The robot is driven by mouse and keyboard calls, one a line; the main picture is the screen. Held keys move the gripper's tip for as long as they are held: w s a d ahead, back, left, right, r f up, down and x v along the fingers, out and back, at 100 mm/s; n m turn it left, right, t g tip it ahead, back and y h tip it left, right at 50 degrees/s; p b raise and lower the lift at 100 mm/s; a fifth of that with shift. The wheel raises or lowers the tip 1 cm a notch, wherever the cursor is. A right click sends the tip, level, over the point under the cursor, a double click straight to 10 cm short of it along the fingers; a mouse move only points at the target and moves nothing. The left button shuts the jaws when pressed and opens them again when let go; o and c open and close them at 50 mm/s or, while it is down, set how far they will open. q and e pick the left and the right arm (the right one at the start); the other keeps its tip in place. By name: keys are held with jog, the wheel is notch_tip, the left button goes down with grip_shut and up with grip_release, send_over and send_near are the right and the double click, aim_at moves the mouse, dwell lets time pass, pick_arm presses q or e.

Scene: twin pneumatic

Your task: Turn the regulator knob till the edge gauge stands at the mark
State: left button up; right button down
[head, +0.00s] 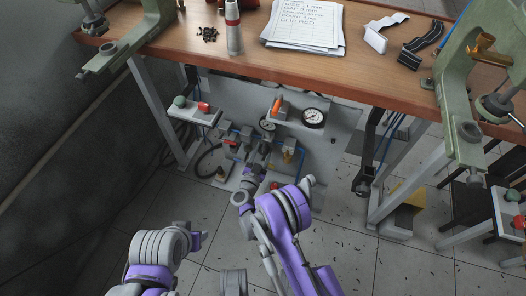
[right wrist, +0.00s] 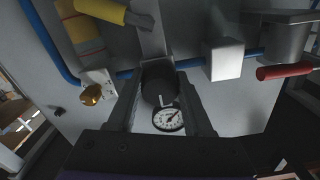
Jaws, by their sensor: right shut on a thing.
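The edge gauge (head: 313,117), a round white dial with a black rim, faces up at the front edge of a grey shelf under the bench. Its needle and mark are too small to read. My right gripper (head: 265,147) reaches in under the bench, to the left of and below that gauge. In the right wrist view the two dark fingers (right wrist: 164,95) are shut around the black regulator knob (right wrist: 158,80). A small white dial (right wrist: 168,119) shows between the fingers, just below the knob.
The wooden bench top (head: 230,62) overhangs the panel. A grey shelf (head: 290,116) is close to my right gripper. Blue pipe (right wrist: 130,73), a yellow handle (right wrist: 100,10), a red handle (right wrist: 284,71) and a brass fitting (right wrist: 92,95) surround the knob.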

jog(key=shift+f+m+b, duration=0.1)
jog(key=shift+m+b, duration=0.6)
jog(key=shift+m, duration=0.4)
jog(key=m+b, duration=0.1)
jog(key=m, duration=0.1)
jog(key=shift+m, duration=0.3)
jog(key=m+b, duration=0.2)
jog(key=m, duration=0.3)
jog(key=shift+a, duration=0.1)
jog(key=m, duration=0.4)
jog(key=m+b, duration=0.1)
jog(key=m, duration=0.1)
jog(key=shift+r+m, duration=0.3)
jog(key=m, duration=0.3)
jog(key=shift+m, duration=0.3)
jog(key=shift+r+m+b, duration=0.1)
jog(key=shift+m+b, duration=0.2)
jog(key=shift+m, duration=1.4)
jog(key=shift+c, duration=1.5)
grip_release()
